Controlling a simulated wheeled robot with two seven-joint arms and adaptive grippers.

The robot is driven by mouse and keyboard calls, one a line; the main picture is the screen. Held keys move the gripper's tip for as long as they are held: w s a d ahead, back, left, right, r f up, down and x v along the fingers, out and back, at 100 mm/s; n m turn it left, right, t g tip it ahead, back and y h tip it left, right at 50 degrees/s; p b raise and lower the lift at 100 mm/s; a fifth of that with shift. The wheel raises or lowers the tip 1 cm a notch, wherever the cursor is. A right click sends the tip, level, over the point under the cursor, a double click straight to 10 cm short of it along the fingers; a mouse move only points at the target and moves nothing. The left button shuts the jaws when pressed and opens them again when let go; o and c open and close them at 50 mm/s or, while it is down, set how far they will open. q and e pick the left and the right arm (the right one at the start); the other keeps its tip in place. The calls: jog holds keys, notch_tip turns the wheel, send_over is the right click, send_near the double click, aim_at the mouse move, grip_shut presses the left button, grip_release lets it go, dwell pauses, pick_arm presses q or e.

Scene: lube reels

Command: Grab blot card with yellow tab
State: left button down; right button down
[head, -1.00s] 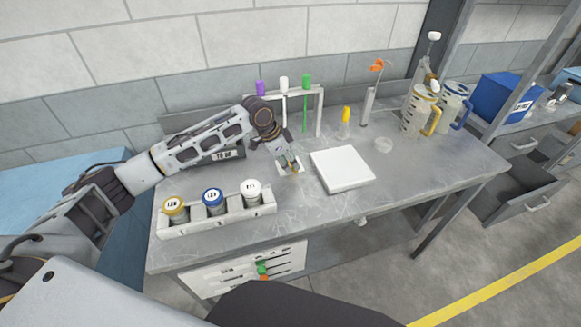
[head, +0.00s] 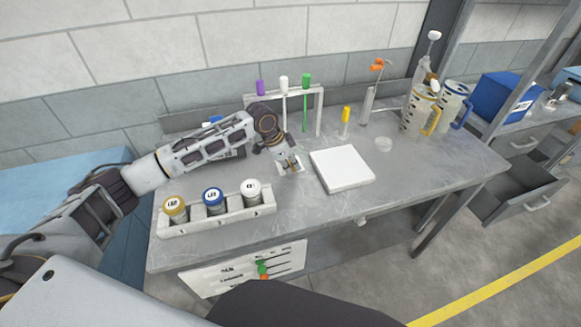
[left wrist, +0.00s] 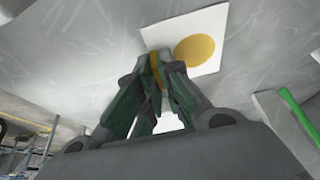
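The blot card (left wrist: 163,35) is white with a round golden-brown spot (left wrist: 195,51) in the left wrist view. Its yellow tab (left wrist: 157,68) shows as a thin strip between the fingertips. My left gripper (head: 289,166) is shut on this tab, with the fingers (left wrist: 158,62) drawn together around it. In the head view the small white card lies under the fingertips, partly hidden, left of a white square slab. I cannot tell whether it touches the bench. My right gripper is not in view.
The white slab (head: 342,168) is close on the right. A tray (head: 217,225) of lidded jars stands at the front left. A rack (head: 320,112) with purple, white and green-topped rods stands behind. A yellow-capped vial (head: 345,122) and jugs (head: 418,112) are farther right.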

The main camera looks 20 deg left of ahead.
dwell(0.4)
pick_arm(q)
notch_tip(320, 180, up, 10)
dwell(0.6)
